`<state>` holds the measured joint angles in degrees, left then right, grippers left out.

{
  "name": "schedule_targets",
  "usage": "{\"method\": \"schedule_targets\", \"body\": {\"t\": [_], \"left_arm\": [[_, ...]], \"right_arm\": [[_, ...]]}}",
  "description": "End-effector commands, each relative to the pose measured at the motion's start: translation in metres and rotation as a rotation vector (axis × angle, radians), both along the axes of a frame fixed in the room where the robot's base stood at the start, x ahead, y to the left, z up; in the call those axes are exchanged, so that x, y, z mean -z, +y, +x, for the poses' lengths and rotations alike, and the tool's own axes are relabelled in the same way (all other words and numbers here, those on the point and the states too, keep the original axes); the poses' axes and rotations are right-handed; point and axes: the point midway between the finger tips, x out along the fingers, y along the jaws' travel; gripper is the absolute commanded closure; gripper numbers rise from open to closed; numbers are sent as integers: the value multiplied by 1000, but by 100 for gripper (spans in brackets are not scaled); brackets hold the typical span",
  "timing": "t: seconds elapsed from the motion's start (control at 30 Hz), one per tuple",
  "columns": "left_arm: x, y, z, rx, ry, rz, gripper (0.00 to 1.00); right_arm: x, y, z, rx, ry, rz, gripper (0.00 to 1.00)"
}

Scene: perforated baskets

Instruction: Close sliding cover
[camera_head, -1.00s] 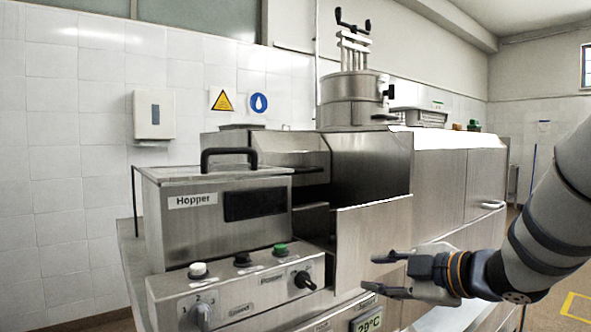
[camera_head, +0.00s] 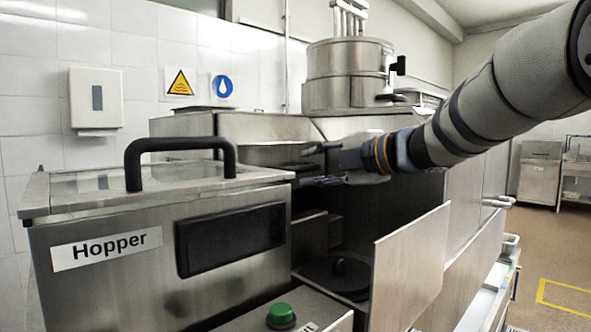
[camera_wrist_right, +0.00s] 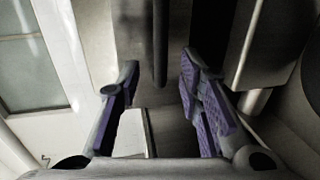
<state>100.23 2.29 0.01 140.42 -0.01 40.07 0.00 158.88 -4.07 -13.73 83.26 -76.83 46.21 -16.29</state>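My right gripper (camera_head: 314,165) reaches from the right into the recess of the steel machine, behind the hopper. Its fingers are spread and nothing is clearly held. In the right wrist view the purple-padded fingers (camera_wrist_right: 160,105) are apart, with a dark bar (camera_wrist_right: 159,45) beyond and roughly between them; I cannot tell whether they touch it. A flat steel panel (camera_head: 410,268) stands upright at the front of the machine, below the gripper and apart from it. Which part is the sliding cover is not clear. My left gripper is not in view.
The hopper (camera_head: 100,285) with a black lid handle (camera_head: 180,146) stands close at left. A green button (camera_head: 281,314) sits low in front. A steel drum (camera_head: 348,75) rises behind the arm. Open floor (camera_head: 545,250) lies at right.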

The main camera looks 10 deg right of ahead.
Motion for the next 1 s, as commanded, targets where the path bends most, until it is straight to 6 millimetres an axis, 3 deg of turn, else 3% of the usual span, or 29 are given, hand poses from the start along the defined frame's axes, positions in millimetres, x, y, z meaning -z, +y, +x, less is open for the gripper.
{"method": "schedule_targets", "body": {"t": [0.2,0.57,0.7,0.73,1.0], "left_arm": [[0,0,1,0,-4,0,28],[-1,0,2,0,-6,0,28],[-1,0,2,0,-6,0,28],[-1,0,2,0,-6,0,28],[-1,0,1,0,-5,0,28]], "right_arm": [[9,23,34,-1,0,-1,67],[11,29,42,-1,0,2,67],[11,29,42,-1,1,1,96],[11,29,42,-1,1,1,100],[11,28,43,0,0,1,100]]}}
